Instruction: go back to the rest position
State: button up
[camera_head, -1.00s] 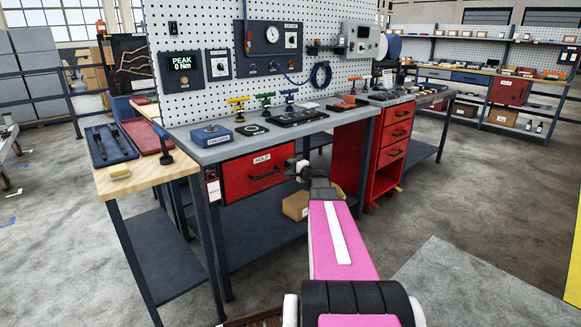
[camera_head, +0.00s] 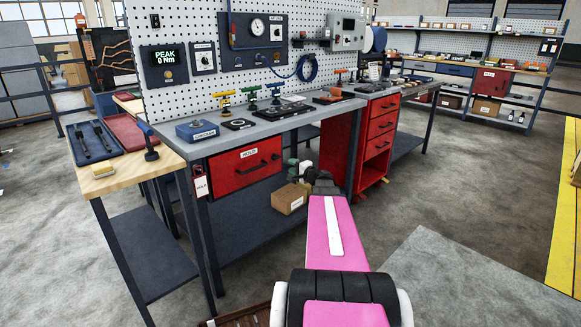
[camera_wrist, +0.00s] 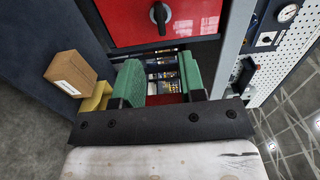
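My gripper (camera_head: 303,170) is in front of the workbench, at about the height of the red drawer marked HOLD and to its right. In the wrist view my gripper (camera_wrist: 160,82) has two green fingers well apart, with no object held between them. A red front with a black handle (camera_wrist: 160,15) lies beyond the fingers. My pink arm reaches forward from the bottom of the head view and hides part of the floor and bench.
The workbench (camera_head: 290,121) carries colored-handled tools and a blue box (camera_head: 197,131). The HOLD drawer (camera_head: 245,166) is shut. A cardboard box (camera_head: 289,199) is on the lower shelf, close to my gripper in the picture. Open floor (camera_head: 455,195) lies right.

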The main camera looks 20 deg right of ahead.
jog(key=s+a+f+n+g+y, duration=0.1)
jog(key=s+a+f+n+g, duration=0.2)
jog(key=a, duration=0.4)
jog(key=s+a+f+n+g, duration=0.3)
jog(key=a+f+g, duration=0.1)
jog(key=a, duration=0.4)
jog(key=s+a+f+n+g+y, duration=0.1)
jog(key=s+a+f+n+g, duration=0.2)
jog(key=a, duration=0.4)
jog(key=s+a+f+n+g+h, duration=0.2)
jog(key=s+f+g+h, duration=0.1)
jog(key=s, duration=0.4)
jog(key=s+a+f+n+g+h, duration=0.2)
jog(key=s+a+g+h, duration=0.1)
jog(key=s, duration=0.5)
jog(key=shift+s+f+n+g+h, duration=0.2)
jog(key=shift+f+n+g+h, duration=0.25)
jog(key=shift+h, duration=0.65)
jog(key=shift+o, duration=0.2)
